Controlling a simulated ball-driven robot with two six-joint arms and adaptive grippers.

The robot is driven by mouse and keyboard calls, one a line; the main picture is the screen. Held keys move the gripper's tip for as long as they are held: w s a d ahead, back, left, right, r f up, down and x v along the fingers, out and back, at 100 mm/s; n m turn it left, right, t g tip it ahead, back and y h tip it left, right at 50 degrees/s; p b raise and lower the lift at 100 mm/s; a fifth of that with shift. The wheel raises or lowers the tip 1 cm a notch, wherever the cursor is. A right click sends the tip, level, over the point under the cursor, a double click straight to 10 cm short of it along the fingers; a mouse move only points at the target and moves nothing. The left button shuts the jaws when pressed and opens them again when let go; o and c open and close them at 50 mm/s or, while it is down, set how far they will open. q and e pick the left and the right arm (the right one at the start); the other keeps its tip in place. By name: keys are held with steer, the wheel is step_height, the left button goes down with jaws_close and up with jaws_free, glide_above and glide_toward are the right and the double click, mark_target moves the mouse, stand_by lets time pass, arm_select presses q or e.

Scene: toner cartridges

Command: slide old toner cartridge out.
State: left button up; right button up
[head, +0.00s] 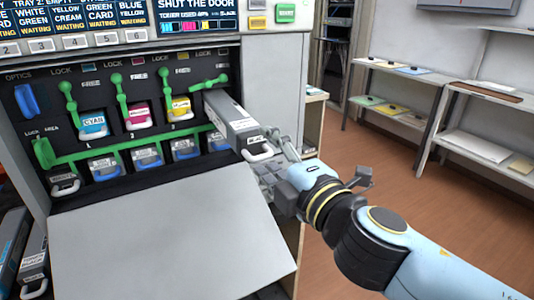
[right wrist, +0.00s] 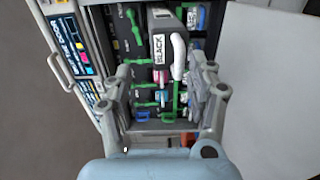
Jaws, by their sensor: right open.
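The old toner cartridge, a long grey box with a dark front labelled BLACK (head: 228,112), sticks far out of the rightmost upper slot of the printer, its rear end still inside. Its white loop handle (head: 260,153) is on the front end. My right gripper (head: 282,158) is just right of that end. In the right wrist view my right gripper (right wrist: 162,82) is open, its fingers spread on either side of the view of the cartridge (right wrist: 159,40) and its white handle (right wrist: 179,55). I cannot tell whether a finger touches it. My left gripper is not in view.
The cyan (head: 93,124), magenta (head: 136,115) and yellow (head: 179,107) cartridges sit in their slots under green levers. A lower row holds several more units. The grey door (head: 165,235) lies folded down in front. Shelves (head: 400,70) stand at right beyond open floor.

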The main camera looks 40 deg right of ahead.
steer(key=shift+b+v, duration=1)
steer(key=shift+v, duration=1)
